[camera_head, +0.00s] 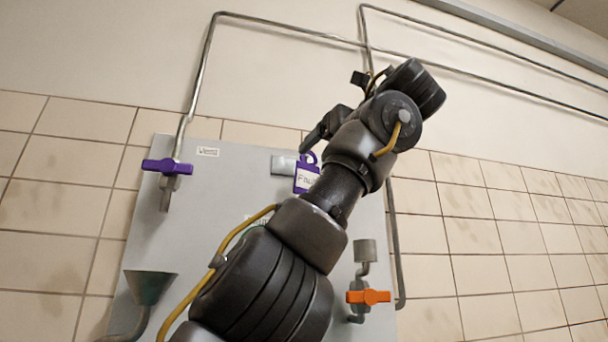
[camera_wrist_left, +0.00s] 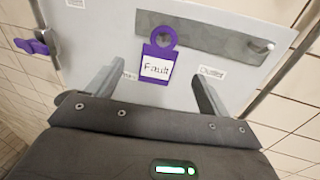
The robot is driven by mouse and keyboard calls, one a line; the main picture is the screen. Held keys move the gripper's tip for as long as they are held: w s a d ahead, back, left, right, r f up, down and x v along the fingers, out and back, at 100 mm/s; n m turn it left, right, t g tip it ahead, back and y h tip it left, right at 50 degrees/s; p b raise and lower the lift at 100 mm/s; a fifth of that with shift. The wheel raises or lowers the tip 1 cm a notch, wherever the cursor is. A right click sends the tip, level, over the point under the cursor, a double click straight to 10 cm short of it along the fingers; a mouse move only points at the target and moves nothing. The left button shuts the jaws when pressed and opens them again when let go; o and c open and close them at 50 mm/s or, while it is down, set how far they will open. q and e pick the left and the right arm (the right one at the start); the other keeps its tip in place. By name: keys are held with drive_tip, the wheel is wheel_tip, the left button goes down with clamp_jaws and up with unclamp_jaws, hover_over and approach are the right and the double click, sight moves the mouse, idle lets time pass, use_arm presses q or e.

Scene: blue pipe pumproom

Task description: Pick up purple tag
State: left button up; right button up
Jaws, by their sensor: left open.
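The purple tag (camera_head: 306,178) hangs on the grey wall panel, partly hidden behind my left arm in the head view. In the left wrist view the tag (camera_wrist_left: 156,68) has a ring at its top and a white label reading "Fault". It hangs from a grey metal strip (camera_wrist_left: 205,38) on the panel. My left gripper (camera_head: 315,137) is at the panel by the tag. In the wrist view the left gripper (camera_wrist_left: 158,78) is open, with one finger on each side of the tag and a gap on both sides. My right gripper is not in view.
A purple-handled valve (camera_head: 168,167) is on the panel's left, and an orange-handled valve (camera_head: 368,297) at its lower right. A grey funnel (camera_head: 149,287) is at the lower left. Metal pipes (camera_head: 290,32) run along the wall above.

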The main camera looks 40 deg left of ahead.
sight(305, 171)
use_arm(q)
drive_tip(key=p+x, duration=0.3)
drive_tip(key=x, duration=0.7)
drive_tip(key=shift+w+a, duration=0.3)
drive_tip(key=shift+a, duration=0.25)
drive_tip(key=shift+d, duration=0.5)
drive_tip(key=shift+c, duration=0.6)
drive_tip(key=shift+a, duration=0.3)
drive_tip(key=c, duration=0.7)
drive_tip(key=shift+c, duration=1.1)
drive_tip(key=shift+d, duration=0.15)
